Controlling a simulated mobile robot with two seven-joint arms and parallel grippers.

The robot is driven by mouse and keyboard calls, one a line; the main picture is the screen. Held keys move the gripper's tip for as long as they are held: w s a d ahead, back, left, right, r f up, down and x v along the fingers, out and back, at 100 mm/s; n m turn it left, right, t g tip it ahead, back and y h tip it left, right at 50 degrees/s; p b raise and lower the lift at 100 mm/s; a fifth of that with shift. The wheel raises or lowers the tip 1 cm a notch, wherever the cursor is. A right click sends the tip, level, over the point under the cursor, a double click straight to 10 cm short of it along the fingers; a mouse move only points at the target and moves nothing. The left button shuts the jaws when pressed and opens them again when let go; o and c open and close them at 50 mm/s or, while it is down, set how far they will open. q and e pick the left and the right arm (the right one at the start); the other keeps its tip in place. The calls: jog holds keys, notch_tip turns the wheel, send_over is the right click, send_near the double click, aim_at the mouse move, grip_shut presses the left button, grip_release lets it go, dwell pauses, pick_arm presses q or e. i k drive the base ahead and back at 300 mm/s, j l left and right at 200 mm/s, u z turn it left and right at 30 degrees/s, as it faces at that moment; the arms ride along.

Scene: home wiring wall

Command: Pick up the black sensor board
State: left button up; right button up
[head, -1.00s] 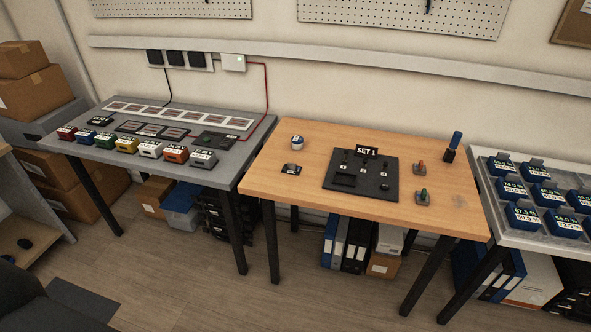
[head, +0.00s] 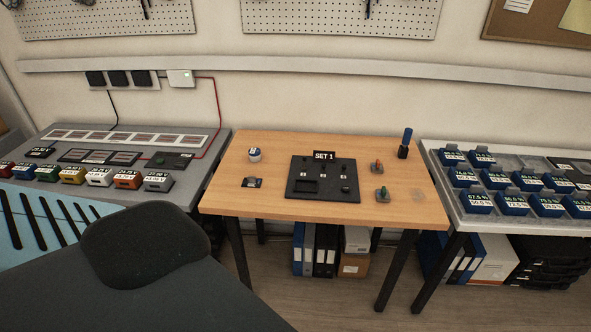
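A small black board (head: 252,182) with a pale part on it lies at the left front of the wooden table (head: 400,207). It may be the sensor board, but it is too small to be sure. A larger black panel (head: 322,193) marked "SET 1" (head: 324,156) lies flat in the middle of the same table, with small dark parts on it. Neither of my grippers is in view.
A grey table (head: 203,160) with coloured labelled blocks stands left. A pale table (head: 437,163) with blue labelled bins stands right. Two small button parts (head: 377,167) (head: 382,194) and a blue-handled tool (head: 405,143) are on the wooden table. A large dark shape (head: 150,250) fills the lower left.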

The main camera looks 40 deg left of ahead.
aim_at(251, 182)
jog(key=k+j+z, duration=0.1)
jog(key=j+z, duration=0.3)
jog(key=k+j+z, duration=0.15)
jog(key=j+z, duration=0.25)
jog(key=k+j+z, duration=0.25)
jog(key=j, duration=0.15)
jog(key=k+j+z, duration=0.5)
jog(key=k+j, duration=0.35)
jog(key=j, duration=0.15)
jog(key=k+j, duration=1.1)
jog(key=k, duration=0.15)
